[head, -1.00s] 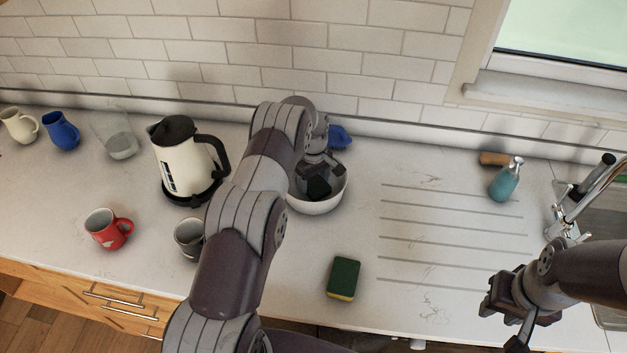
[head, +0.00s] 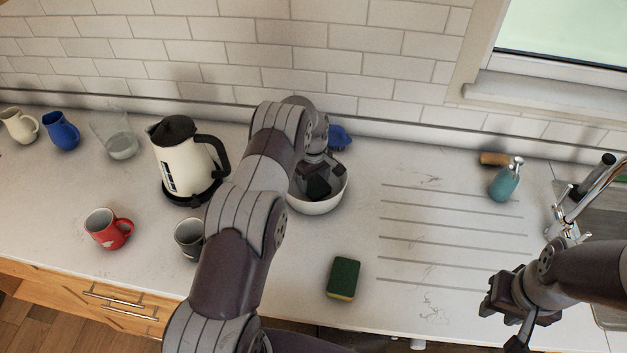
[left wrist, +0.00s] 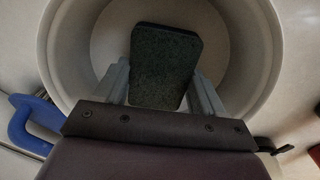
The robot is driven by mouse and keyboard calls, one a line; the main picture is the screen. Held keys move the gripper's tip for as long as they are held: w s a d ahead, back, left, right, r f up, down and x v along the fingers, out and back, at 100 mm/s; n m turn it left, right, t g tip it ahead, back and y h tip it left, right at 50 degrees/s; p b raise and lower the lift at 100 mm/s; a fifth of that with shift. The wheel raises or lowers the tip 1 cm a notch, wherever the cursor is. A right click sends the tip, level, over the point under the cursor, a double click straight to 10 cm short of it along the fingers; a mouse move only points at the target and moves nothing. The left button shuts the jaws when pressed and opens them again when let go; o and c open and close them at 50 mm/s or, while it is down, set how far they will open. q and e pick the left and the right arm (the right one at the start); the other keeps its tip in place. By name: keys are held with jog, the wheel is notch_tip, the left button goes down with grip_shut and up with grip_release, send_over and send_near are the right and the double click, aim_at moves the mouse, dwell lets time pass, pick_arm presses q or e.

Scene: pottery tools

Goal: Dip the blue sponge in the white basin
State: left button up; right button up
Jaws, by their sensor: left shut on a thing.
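The white basin (head: 325,206) stands on the counter at the middle of the head view. My left gripper (head: 316,182) reaches down into it from above. In the left wrist view, my left gripper (left wrist: 162,85) is shut on a dark rectangular sponge (left wrist: 165,62), which looks dark grey-green in this light. The sponge is inside the rim of the basin (left wrist: 262,60). I cannot tell whether it touches the basin floor. My right gripper (head: 512,298) is over the counter at the right, away from the basin; its finger gap is unclear.
A green and yellow sponge (head: 343,278) lies in front of the basin. A kettle (head: 178,160), a dark mug (head: 189,238) and a red mug (head: 105,229) stand left. A soap bottle (head: 506,181) is near the tap.

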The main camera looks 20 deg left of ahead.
aim_at(314, 183)
pick_arm(q)
notch_tip(314, 183, up, 11)
jog(key=p, duration=0.5)
jog(key=shift+f, duration=0.2)
jog(key=shift+f, duration=0.1)
dwell(1.0)
